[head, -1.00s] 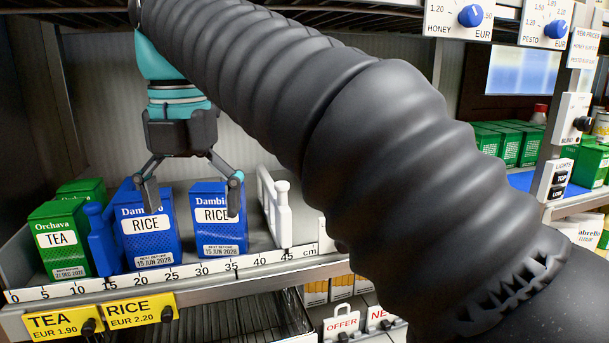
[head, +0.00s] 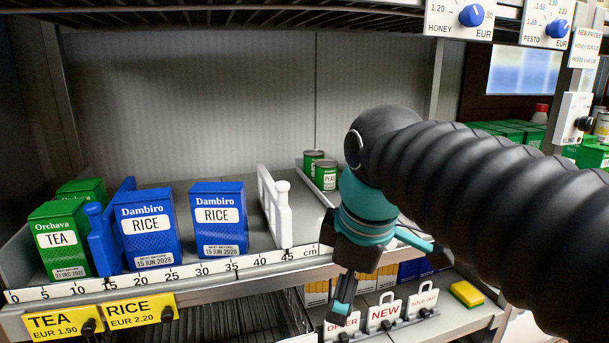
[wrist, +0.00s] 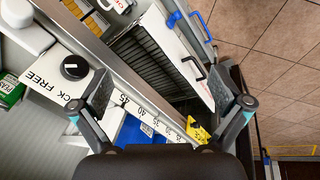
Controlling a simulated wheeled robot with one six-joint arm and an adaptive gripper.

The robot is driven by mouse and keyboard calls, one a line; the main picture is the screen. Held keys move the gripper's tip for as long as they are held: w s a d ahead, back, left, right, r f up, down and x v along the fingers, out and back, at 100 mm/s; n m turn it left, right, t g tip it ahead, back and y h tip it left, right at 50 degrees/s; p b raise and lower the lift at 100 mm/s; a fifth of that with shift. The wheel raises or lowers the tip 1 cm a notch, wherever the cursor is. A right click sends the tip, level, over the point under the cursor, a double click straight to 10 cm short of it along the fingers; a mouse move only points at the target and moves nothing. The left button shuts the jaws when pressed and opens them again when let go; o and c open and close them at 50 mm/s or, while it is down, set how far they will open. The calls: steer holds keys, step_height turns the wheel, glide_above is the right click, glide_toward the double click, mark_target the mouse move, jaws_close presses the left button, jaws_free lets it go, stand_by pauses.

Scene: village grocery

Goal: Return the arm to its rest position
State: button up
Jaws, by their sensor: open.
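In the wrist view my gripper (wrist: 165,92) shows both fingers wide apart over the shelf's front edge, with the tiled floor beyond. The two blue rice boxes (head: 148,250) (head: 219,239) stand upright on the shelf, apart from my gripper.
Green tea boxes (head: 58,262) stand at the left beside a blue divider (head: 103,241). Small green cans (head: 325,177) stand behind my gripper. Signs (head: 385,315) and a yellow block (head: 466,293) are on the lower shelf. Dials (head: 472,15) hang at the upper right. The tiled floor (wrist: 270,60) looks clear.

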steer(key=s+d+f+m+t, duration=0.1)
steer(key=s+d+f+m, duration=0.2)
steer(key=d+f+m, duration=0.2)
steer(key=s+d+f+m+t+h, duration=0.1)
steer(key=s+d+f+m, duration=0.3)
steer(key=f+m, duration=0.4)
steer(key=shift+d+f+m, duration=0.25)
steer(key=shift+d+m, duration=0.25)
steer(key=shift+m, duration=0.3)
